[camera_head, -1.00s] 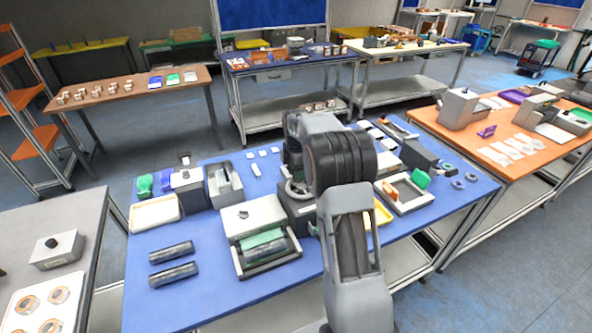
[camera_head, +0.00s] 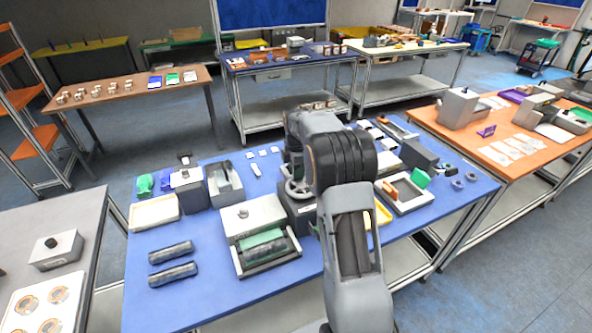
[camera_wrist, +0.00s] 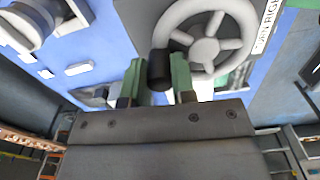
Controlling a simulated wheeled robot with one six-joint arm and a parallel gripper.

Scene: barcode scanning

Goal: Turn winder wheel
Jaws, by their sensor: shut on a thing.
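The winder wheel (camera_wrist: 172,22) is a grey spoked wheel with a dark cylindrical handle (camera_wrist: 159,68) on its rim, seen at the top of the wrist view. My gripper (camera_wrist: 161,82) is shut on that dark handle, with a green finger on each side of it. In the head view the wheel (camera_head: 296,190) shows in part on a dark box (camera_head: 299,213) on the blue table. My arm hides most of the box and the gripper there.
On the blue table (camera_head: 215,290), a grey device with a green roller (camera_head: 262,241) stands left of my arm, and two dark rolls (camera_head: 171,262) lie further left. A tray with a green piece (camera_head: 405,193) stands to the right.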

